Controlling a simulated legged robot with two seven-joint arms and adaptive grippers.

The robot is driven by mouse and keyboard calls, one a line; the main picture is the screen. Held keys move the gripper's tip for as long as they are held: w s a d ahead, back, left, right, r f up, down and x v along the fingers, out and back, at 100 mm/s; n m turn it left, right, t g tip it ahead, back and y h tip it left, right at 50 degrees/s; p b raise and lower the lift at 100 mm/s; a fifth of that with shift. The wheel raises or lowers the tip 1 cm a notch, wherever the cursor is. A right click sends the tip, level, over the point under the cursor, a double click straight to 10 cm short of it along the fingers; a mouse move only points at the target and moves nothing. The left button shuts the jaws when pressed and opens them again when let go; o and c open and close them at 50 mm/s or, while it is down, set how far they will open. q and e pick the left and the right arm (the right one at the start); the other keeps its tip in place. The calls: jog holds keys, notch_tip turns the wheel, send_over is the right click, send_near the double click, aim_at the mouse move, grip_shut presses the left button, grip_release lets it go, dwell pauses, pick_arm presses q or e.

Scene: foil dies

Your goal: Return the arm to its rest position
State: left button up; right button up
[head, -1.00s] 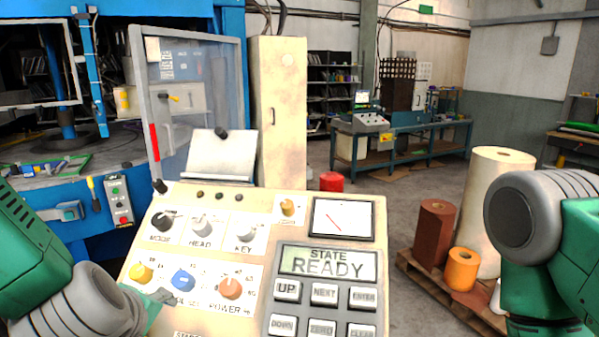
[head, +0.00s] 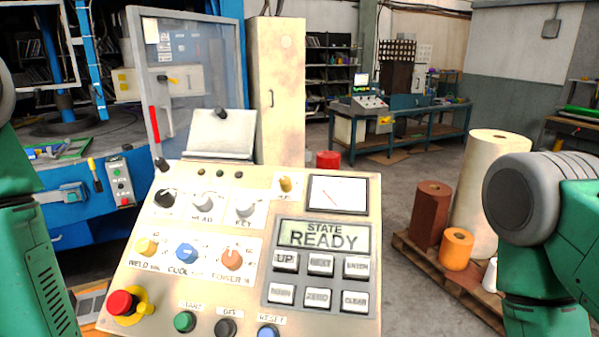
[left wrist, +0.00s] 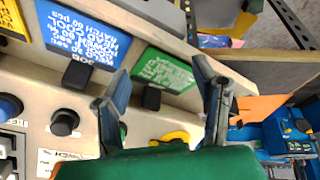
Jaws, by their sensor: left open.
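My left arm (head: 35,250) stands upright at the left edge of the head view, and its gripper is out of that view. In the left wrist view my left gripper (left wrist: 163,95) is open, with its two fingers apart and nothing between them. The cream control panel (head: 225,285) fills the lower middle of the head view, and its display (head: 323,237) reads STATE READY. In the left wrist view the panel's knobs and cards show behind the fingers. My right arm (head: 545,235) is at the right edge; its gripper is out of view.
A red stop button (head: 122,302) with a yellow collar is at the panel's lower left. A clear machine door (head: 190,80) and a cream cabinet (head: 277,90) stand behind the panel. A pallet with rolls, including an orange roll (head: 456,248), lies on the right.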

pick_arm(q)
jog(key=s+a+f+m+g+b, duration=0.1)
jog(key=s+a+f+m+g, duration=0.15)
jog(key=s+f, duration=0.45)
jog(key=s+a+f+m+g, duration=0.15)
jog(key=s+f+m, duration=0.3)
jog(key=s, duration=0.45)
notch_tip(320, 180, down, 14)
jog(key=w+d+b, duration=0.2)
jog(key=w+b, duration=0.1)
jog(key=b, duration=1.2)
jog(key=shift+f+h, duration=0.25)
jog(key=shift+h, duration=0.05)
jog(key=shift+s, duration=0.1)
